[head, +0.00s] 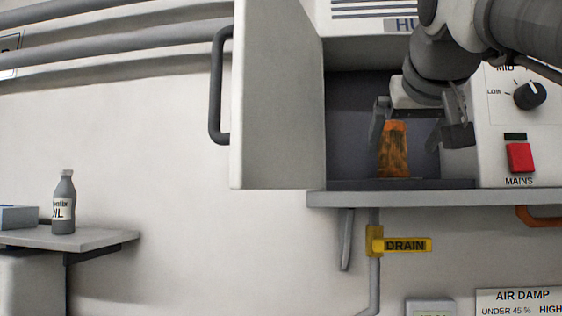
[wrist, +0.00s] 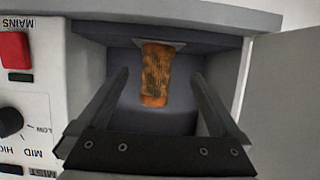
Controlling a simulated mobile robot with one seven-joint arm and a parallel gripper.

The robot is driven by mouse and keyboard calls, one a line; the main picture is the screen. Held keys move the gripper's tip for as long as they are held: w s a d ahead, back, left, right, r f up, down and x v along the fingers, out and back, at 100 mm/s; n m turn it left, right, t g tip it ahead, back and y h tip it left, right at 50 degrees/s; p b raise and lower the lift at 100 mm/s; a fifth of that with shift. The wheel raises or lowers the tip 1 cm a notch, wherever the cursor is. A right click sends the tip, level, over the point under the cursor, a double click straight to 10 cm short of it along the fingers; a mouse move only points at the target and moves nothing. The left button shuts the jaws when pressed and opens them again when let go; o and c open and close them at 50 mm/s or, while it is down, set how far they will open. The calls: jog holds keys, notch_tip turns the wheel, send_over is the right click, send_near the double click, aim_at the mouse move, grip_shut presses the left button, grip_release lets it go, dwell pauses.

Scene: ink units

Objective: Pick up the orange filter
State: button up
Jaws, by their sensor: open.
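The orange filter (head: 394,150) is a dirty, dark-streaked block standing upright in the open compartment of the wall unit. It also shows in the wrist view (wrist: 156,75), between my fingers and beyond them. My gripper (head: 415,135) is open at the mouth of the compartment, in front of the filter. In the wrist view the two fingers (wrist: 163,78) lie apart on either side of the filter, with gaps on both sides. Part of the filter's top is hidden behind the gripper in the head view.
The compartment door (head: 278,110) stands open on the left with a dark handle (head: 217,85). The control panel with a red MAINS switch (head: 519,157) and a black knob (head: 530,95) is on the right. A ledge (head: 420,198) runs below, with a yellow DRAIN tag (head: 405,245) under it.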

aim_at(396, 155)
jog(key=x, duration=0.5)
jog(key=p+x, duration=0.1)
jog(key=x, duration=0.2)
jog(key=shift+w+d+r+p, duration=0.25)
jog(key=shift+w+d+p, duration=0.05)
jog(key=shift+d+p, duration=0.1)
jog(key=shift+w+f, duration=0.2)
jog(key=shift+w, duration=0.2)
jog(key=c, duration=1.5)
jog(key=shift+r, duration=0.15)
jog(key=shift+r+p, duration=1.05)
jog(key=shift+r, duration=3.8)
